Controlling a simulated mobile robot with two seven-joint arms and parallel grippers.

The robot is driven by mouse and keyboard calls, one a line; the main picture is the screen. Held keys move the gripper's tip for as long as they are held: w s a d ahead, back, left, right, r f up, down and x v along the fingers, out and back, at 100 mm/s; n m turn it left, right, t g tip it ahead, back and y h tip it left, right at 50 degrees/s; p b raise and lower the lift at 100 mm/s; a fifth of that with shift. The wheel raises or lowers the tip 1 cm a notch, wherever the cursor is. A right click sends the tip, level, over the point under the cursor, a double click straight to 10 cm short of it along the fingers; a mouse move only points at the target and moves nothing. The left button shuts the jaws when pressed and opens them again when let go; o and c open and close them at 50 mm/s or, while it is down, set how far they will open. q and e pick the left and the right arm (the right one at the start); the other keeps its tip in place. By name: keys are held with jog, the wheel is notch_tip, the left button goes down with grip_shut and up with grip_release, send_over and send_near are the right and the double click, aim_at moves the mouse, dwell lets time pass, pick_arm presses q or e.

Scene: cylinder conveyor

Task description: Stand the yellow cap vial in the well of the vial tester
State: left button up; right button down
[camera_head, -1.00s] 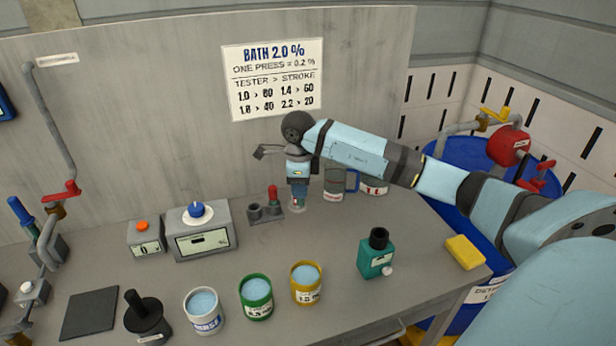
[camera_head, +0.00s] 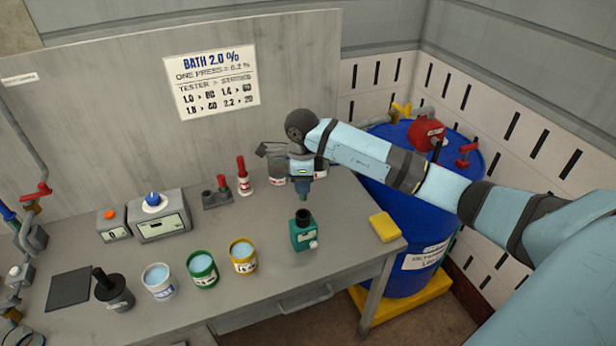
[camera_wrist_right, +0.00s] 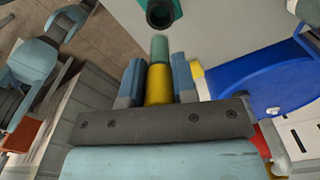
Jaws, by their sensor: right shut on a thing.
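My right gripper (camera_head: 302,188) is shut on the yellow cap vial (camera_wrist_right: 158,84). In the right wrist view its blue fingers (camera_wrist_right: 158,72) sit on both sides of the yellow cap, and the greenish vial body points away past the fingertips. The vial tester appears to be the teal device (camera_head: 303,236) with a black, open-topped well (camera_head: 303,216), standing near the front right of the bench. The well also shows in the right wrist view (camera_wrist_right: 160,12), just beyond the vial's end. In the head view the gripper is above the well, apart from it. My left gripper is not in view.
A yellow sponge (camera_head: 385,227) lies right of the tester. Yellow (camera_head: 243,258), green (camera_head: 203,270) and white (camera_head: 158,283) cups stand to its left. A grey rack (camera_head: 217,198), a red-and-white item (camera_head: 244,180) and a blue-knobbed box (camera_head: 162,220) stand farther back. A blue drum (camera_head: 415,225) is beyond the bench edge.

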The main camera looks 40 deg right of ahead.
jog(key=shift+w, duration=0.1)
jog(key=shift+f, duration=0.1)
jog(key=shift+b, duration=0.3)
notch_tip(320, 180, down, 3)
jog(key=b, duration=0.2)
jog(key=shift+f+b, duration=0.1)
jog(key=shift+b, duration=0.2)
jog(key=shift+f+b, duration=0.45)
jog(key=shift+f, duration=0.2)
jog(key=shift+b, duration=0.4)
dwell(0.4)
